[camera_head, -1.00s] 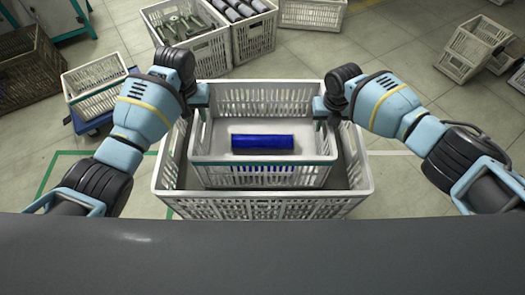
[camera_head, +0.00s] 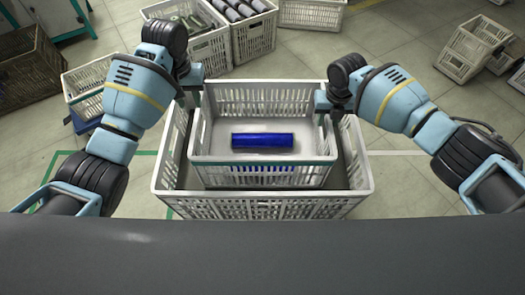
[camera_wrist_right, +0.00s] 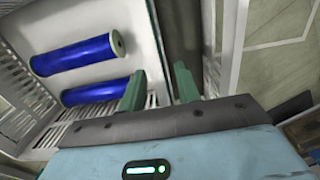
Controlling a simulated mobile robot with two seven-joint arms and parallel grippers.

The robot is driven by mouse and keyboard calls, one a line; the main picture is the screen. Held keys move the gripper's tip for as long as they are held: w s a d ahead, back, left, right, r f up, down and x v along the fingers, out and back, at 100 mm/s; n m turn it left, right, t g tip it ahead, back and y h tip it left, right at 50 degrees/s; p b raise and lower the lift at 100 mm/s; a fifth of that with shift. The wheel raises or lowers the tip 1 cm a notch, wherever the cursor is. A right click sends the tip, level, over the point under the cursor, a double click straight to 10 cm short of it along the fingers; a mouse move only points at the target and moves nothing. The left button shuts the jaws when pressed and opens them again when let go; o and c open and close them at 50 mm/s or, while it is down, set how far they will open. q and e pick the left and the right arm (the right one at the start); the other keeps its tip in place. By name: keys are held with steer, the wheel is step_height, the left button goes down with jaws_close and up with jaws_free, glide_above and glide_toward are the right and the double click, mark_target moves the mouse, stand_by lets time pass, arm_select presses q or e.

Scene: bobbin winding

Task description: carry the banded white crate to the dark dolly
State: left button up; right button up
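The banded white crate (camera_head: 205,160) has a teal band on its rim and sits inside a larger white crate (camera_head: 262,208). A blue bobbin (camera_head: 262,141) lies in it, and more blue shows through its front slots. The right wrist view shows two blue bobbins (camera_wrist_right: 78,54). My left gripper (camera_head: 193,92) is at the crate's far left corner; its fingers are too small to read. My right gripper (camera_head: 330,108) is at the right rim. Its green fingers (camera_wrist_right: 160,88) are apart in the wrist view, near the crate's side wall. I cannot make out a dark dolly.
A white crate (camera_head: 85,78) stands at the left on a blue base (camera_head: 88,122), partly behind my left arm. Crates with rolls (camera_head: 253,38) stand at the back. More white crates (camera_head: 462,55) are at the right.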

steer(key=r, duration=0.9)
steer(key=shift+s+r, duration=0.1)
steer(key=shift+s, duration=0.15)
